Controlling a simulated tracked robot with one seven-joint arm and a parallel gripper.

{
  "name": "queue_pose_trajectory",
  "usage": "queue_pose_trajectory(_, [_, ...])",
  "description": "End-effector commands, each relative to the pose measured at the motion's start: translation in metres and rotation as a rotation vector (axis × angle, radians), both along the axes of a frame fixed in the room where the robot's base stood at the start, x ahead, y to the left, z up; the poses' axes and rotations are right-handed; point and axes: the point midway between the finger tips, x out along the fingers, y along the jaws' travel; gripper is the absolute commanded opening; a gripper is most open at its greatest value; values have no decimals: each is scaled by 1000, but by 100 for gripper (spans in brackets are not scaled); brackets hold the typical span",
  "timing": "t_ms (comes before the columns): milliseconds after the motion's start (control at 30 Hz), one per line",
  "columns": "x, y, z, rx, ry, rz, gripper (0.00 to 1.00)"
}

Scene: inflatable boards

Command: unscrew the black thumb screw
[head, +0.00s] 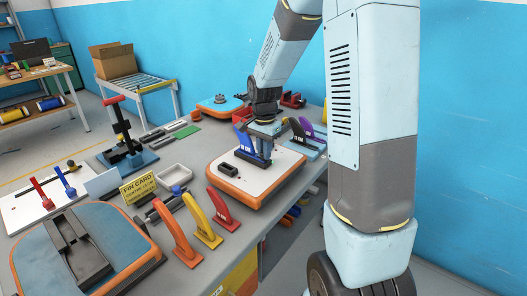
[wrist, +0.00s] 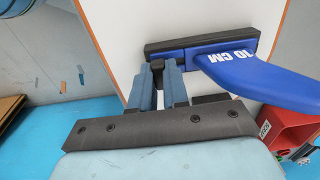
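A blue fin marked "10 CM" (wrist: 236,62) stands in a black fin box (wrist: 170,46) on a white board with an orange rim. In the head view the blue fin (head: 247,144) rises from the board (head: 282,168). A small black thumb screw (wrist: 157,66) shows at the end of the fin box beside the fin's base. My gripper (wrist: 160,76) has its two blue fingers on either side of the screw, seemingly touching it. In the head view my gripper (head: 264,145) is just behind the fin and hides the screw.
Red (head: 222,210), yellow (head: 201,219) and orange (head: 177,231) fins stand at the front of the bench. Black and purple fins (head: 307,132) stand right of my gripper. A yellow "FIN CARD" sign (head: 138,187) and a grey tray (head: 174,177) are left of the board.

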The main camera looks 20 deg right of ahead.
Motion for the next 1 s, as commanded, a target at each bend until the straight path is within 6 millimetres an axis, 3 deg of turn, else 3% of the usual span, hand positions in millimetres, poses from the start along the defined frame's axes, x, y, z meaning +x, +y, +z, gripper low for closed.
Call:
queue_pose_trajectory(133, [-1,-1,0,-1,1,-1,0])
queue_pose_trajectory(433, [-1,-1,0,0,2,7,0])
queue_pose_trajectory(800, [-1,-2,0,0,2,278,0])
queue_pose_trajectory(1000, [-1,-2,0,-1,3,300,0])
